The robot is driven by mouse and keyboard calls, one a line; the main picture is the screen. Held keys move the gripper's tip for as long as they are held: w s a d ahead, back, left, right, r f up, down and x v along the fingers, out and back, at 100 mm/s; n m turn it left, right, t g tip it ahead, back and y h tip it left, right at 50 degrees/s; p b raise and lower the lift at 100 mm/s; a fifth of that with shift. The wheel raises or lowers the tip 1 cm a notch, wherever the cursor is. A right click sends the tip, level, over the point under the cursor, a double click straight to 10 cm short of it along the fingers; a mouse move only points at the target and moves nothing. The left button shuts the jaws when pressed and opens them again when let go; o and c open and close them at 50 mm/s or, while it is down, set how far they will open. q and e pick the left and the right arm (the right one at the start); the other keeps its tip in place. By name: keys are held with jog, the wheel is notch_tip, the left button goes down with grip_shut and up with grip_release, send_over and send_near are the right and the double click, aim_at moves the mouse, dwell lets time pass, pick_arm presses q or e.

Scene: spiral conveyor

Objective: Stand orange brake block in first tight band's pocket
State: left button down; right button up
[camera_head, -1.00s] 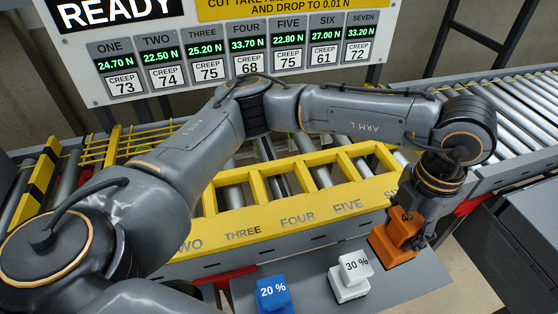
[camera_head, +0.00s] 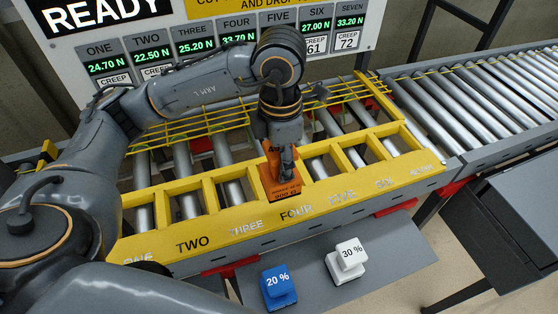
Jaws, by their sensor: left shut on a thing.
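My left gripper (camera_head: 285,150) is shut on the orange brake block (camera_head: 281,188) and holds it upright at the yellow pocket rack (camera_head: 215,222). The block is just behind the FOUR label, at that pocket. I cannot tell whether its base is inside the pocket or above it. On the board (camera_head: 187,34), ONE reads 24.70 N, TWO 22.50, THREE 25.20, FOUR 33.70, SIX 27.00 and SEVEN 33.20. My arm hides the reading of FIVE. My right gripper is not in view.
A blue 20 % block (camera_head: 278,290) and a white 30 % block (camera_head: 345,264) stand on the grey shelf (camera_head: 385,245) in front of the rack. Yellow bands (camera_head: 215,117) cross the rollers behind. A roller conveyor (camera_head: 490,93) runs off to the right.

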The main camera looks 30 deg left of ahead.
pick_arm(q)
jog(key=w+a+f+p, duration=0.1)
jog(key=w+f, duration=0.1)
jog(key=f, duration=0.1)
jog(key=w+a+f+p, duration=0.1)
jog(key=w+f+p, duration=0.1)
jog(key=w+f, duration=0.1)
jog(key=w+a+f+p, duration=0.2)
jog(key=w+f, duration=0.1)
jog(key=shift+a+f, duration=0.1)
jog(key=shift+f, duration=0.7)
jog(key=shift+f, duration=0.1)
jog(key=shift+f+b, duration=0.1)
jog(key=shift+b, duration=0.2)
jog(key=c, duration=0.6)
grip_release()
jog(key=shift+s, duration=0.15)
